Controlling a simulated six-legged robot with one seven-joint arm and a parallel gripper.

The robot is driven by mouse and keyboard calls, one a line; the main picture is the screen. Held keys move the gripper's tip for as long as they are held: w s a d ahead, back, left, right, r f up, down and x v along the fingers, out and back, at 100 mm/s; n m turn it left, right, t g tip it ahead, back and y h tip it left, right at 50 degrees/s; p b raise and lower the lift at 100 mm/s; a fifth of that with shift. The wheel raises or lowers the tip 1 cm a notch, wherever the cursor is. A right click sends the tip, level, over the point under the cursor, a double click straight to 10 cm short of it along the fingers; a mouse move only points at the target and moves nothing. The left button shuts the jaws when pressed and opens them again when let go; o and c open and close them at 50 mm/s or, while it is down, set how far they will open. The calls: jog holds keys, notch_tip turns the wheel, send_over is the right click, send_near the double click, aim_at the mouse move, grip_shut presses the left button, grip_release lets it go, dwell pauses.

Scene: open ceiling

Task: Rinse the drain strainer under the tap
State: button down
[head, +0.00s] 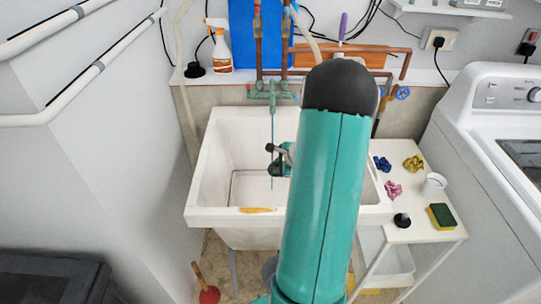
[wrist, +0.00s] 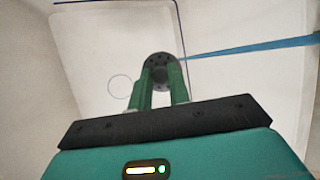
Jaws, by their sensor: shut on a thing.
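My gripper (head: 272,160) reaches over the white sink basin (head: 203,178). In the wrist view its two green fingers (wrist: 162,84) are shut on the drain strainer (wrist: 162,60), a dark round disc with small holes. The strainer is hard to pick out in the head view. The green tap (head: 270,93) is on the sink's back side. A thin blue stream of water (head: 272,125) falls from it past my fingertips. In the wrist view the stream (wrist: 250,47) comes from the right to the strainer's edge; I cannot tell whether it passes over or behind it.
A washing machine (head: 470,130) stands far right. A plunger (head: 208,294) is on the floor.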

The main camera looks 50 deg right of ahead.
jog(key=s+a+r, duration=0.3)
jog(key=shift+s+a+r, duration=0.2)
jog(key=shift+r, duration=0.2)
dwell(0.4)
